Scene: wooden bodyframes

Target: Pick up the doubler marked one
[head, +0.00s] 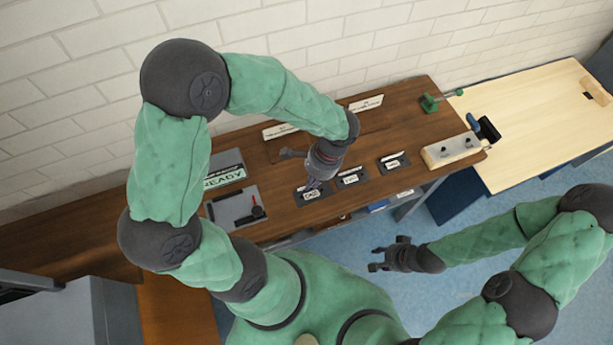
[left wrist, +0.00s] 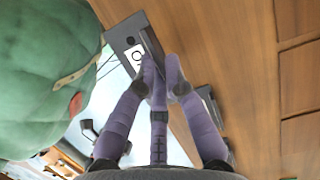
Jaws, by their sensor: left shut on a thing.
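The doubler marked one (head: 311,195) is a dark plate with a white label, at the left of a row of similar labelled plates on the brown bench. My left gripper (head: 315,183) reaches down onto it from above. In the left wrist view, the gripper's fingers (left wrist: 160,72) are closed at the edge of the doubler (left wrist: 133,40), partly covering its label; only an "O"-like letter shows. I cannot tell whether the doubler is clear of the bench. My right gripper (head: 375,258) hangs empty above the blue floor, fingers apart.
Two more labelled plates, a middle one (head: 352,178) and a right one (head: 394,162), lie to the right. A grey tray with a READY sign (head: 224,177) is to the left. A pale block (head: 452,150) and green clamp (head: 430,103) are at the bench's right end.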

